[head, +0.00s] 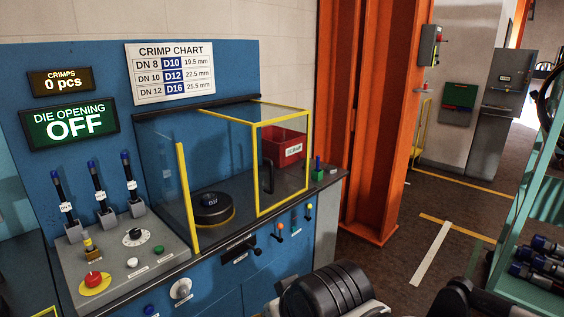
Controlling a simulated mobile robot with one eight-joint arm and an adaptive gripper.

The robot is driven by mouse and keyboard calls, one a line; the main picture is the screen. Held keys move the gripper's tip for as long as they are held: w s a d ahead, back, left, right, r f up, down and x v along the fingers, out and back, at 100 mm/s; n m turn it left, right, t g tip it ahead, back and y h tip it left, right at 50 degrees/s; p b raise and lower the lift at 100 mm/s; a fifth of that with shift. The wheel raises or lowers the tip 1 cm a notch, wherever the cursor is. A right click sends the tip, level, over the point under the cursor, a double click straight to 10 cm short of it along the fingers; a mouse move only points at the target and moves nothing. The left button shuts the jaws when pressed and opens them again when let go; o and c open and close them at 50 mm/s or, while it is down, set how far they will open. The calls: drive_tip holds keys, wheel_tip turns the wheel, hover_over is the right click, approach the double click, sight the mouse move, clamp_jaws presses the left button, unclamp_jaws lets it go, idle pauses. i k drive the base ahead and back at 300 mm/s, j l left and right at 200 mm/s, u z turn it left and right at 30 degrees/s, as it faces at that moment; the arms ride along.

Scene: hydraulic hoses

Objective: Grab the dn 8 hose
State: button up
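Three short black hoses with blue tops stand upright in grey holders on the press console: a left one (60,191), a middle one (96,179) and a right one (128,169). Each has a white tag too small to read, so I cannot tell which is the DN 8 hose. More dark hoses with blue parts (545,246) lie on a teal rack at the right edge, cut off by the frame. Dark parts of my arm show at the bottom, but my gripper is not in view.
The blue crimping press has a yellow-framed guard (257,165) around a black die (213,209) and a red bin (285,147). A red button (93,280) and knobs sit in front of the hoses. An orange column (376,120) stands right; floor beyond is open.

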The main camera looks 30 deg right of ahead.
sight(65, 207)
drive_tip(key=i+j+z, duration=0.15)
drive_tip(key=i+j, duration=0.25)
drive_tip(key=i+j+z, duration=0.15)
drive_tip(key=i+j, duration=0.25)
drive_tip(key=j, duration=0.15)
drive_tip(key=i+j+z, duration=0.15)
drive_tip(key=i+j, duration=0.2)
drive_tip(key=j, duration=0.2)
